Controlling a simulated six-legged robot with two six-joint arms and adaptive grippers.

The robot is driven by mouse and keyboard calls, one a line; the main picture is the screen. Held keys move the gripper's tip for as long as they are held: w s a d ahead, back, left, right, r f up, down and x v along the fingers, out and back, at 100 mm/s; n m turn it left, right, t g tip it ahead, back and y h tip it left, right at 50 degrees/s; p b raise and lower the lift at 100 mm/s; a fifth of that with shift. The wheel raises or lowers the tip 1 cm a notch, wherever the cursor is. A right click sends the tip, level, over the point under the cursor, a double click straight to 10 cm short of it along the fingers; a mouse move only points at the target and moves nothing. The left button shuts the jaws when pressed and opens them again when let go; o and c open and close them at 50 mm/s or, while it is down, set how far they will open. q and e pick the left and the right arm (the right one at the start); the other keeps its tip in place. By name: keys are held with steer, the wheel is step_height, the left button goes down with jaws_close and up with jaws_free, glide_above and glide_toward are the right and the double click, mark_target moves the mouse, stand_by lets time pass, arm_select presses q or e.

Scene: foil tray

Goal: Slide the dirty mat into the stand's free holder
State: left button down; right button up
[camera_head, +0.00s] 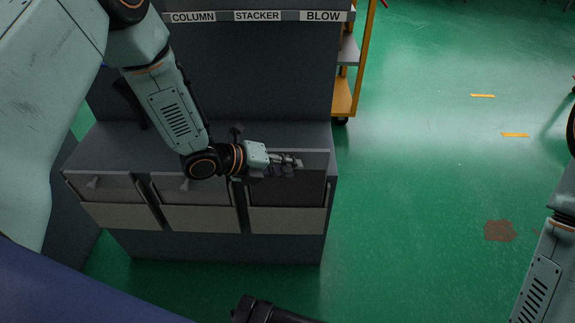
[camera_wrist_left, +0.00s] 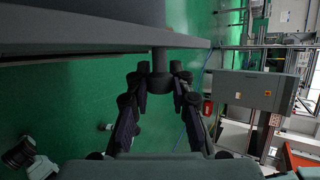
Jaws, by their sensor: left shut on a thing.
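The stand (camera_head: 222,245) is dark grey, with three front holders in a row. A flat grey mat (camera_head: 314,190) stands upright at the right holder (camera_head: 287,220), its top edge higher than the panels to its left. Its lower edge is hidden behind the holder's pale front lip. My left gripper (camera_head: 287,166) is in front of the mat's upper part, shut on its handle. In the left wrist view, the fingers (camera_wrist_left: 160,82) close around the short dark handle (camera_wrist_left: 160,60) below the mat's grey edge (camera_wrist_left: 90,52). I cannot make out dirt on the mat. My right gripper is not in view.
The left holder (camera_head: 122,215) and middle holder (camera_head: 200,218) each have a grey panel with a small handle. Signs above read COLUMN, STACKER and BLOW. A yellow-framed cart (camera_head: 344,95) stands behind at the right. Green floor at the right is open, with a brown stain (camera_head: 499,231).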

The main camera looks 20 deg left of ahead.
mark_target(287, 191)
arm_select(q)
steer(key=shift+f+b, duration=2.9)
steer(key=shift+f, duration=1.3)
steer(key=c, duration=1.1)
jaws_free()
steer(key=v, duration=1.2)
